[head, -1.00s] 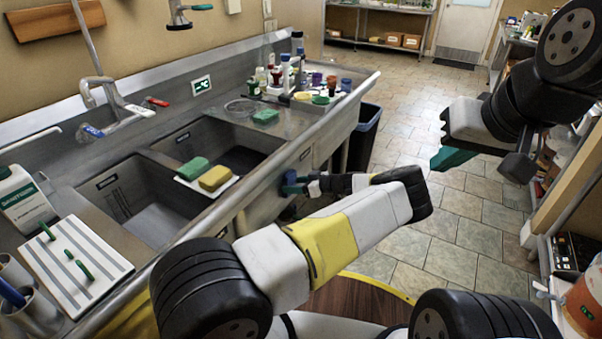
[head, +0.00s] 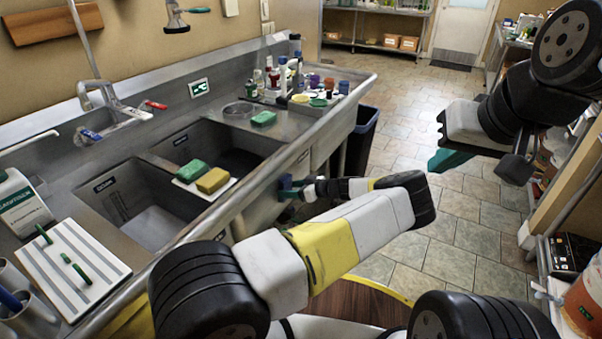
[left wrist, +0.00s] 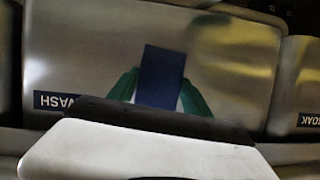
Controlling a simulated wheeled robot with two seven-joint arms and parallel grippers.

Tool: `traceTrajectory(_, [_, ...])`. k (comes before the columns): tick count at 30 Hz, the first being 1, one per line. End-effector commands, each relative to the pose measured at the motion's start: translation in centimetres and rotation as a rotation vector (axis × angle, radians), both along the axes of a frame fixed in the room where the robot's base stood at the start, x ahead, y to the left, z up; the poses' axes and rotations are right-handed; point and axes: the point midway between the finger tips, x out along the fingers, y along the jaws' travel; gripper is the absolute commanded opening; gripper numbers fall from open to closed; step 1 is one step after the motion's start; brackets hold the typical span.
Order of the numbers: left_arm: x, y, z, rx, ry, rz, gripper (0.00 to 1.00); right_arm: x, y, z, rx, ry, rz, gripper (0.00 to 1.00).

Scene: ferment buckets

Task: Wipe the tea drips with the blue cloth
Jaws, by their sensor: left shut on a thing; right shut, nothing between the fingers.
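The blue cloth (left wrist: 161,76) is a dark blue rectangle in the left wrist view, between the green fingers of my left gripper (left wrist: 158,92). I cannot tell whether the cloth touches the metal. My right gripper (head: 450,160) is shut and empty, over the floor at the right. I cannot make out any tea drips.
The steel sink (head: 230,205) has two basins. A striped white board (head: 68,265) lies at the left. A bin (head: 363,135) stands beyond the sink.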

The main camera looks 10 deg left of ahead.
Motion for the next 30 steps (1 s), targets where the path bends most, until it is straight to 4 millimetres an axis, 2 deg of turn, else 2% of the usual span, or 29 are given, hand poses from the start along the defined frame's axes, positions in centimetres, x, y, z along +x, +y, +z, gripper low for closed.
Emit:
traceTrajectory(15, [-3.2, 1.5, 0.0, 0.001, 0.0, 0.001, 0.25, 0.0, 0.0, 0.0, 0.0, 0.0, 0.0, 0.0])
traceTrajectory(25, [-3.4, 1.6, 0.0, 0.002, 0.001, 0.003, 0.25, 0.0, 0.0, 0.0, 0.0, 0.0, 0.0, 0.0])
traceTrajectory(30, [-3.7, 0.5, 0.0, 0.002, 0.0, 0.002, 0.25, 0.0, 0.0, 0.0, 0.0, 0.0, 0.0, 0.0])
